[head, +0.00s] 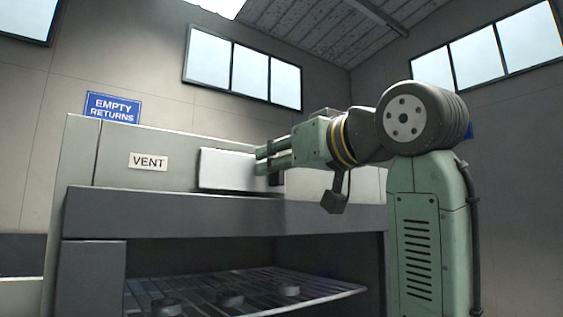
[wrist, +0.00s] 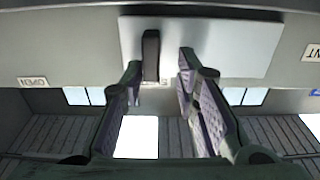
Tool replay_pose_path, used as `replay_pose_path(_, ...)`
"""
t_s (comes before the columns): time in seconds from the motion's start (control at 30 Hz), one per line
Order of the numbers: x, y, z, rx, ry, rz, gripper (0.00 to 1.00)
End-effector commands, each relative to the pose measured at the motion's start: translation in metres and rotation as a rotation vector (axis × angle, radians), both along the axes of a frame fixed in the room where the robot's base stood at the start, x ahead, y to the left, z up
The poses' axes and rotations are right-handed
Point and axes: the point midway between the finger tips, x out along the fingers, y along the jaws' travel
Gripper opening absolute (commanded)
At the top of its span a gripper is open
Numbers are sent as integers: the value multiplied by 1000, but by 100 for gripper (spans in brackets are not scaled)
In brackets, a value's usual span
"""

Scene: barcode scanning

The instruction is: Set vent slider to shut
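The vent slider plate (head: 228,170) is a pale, flat panel on the upper front of the grey cabinet, right of the "VENT" label (head: 148,162). It also shows in the wrist view (wrist: 235,45), which is upside down. A dark upright handle (wrist: 151,57) stands on the plate. My gripper (head: 263,161) is at the plate's right end in the head view. In the wrist view my gripper (wrist: 160,66) is open, its fingers apart with the handle between them, nearer the left finger. I cannot tell whether that finger touches it.
An "OPEN" label (wrist: 32,82) is on the cabinet front, at the left in the wrist view. Below the vent panel, a ledge (head: 160,212) juts out over an open bay with a wire rack (head: 340,290). A blue "EMPTY RETURNS" sign (head: 112,107) hangs on the wall behind.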

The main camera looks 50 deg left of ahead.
Motion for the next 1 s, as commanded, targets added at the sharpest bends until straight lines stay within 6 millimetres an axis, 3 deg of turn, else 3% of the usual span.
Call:
replay_pose_path(0.37, 2, -5, 1, 2, 3, -4, 32)
replay_pose_path(0.47, 1, -17, 1, 2, 3, -4, 32)
replay_pose_path(0.8, -5, -87, 1, 3, 1, -5, 32)
replay_pose_path(1.0, -7, -113, 0, 0, 2, -3, 32)
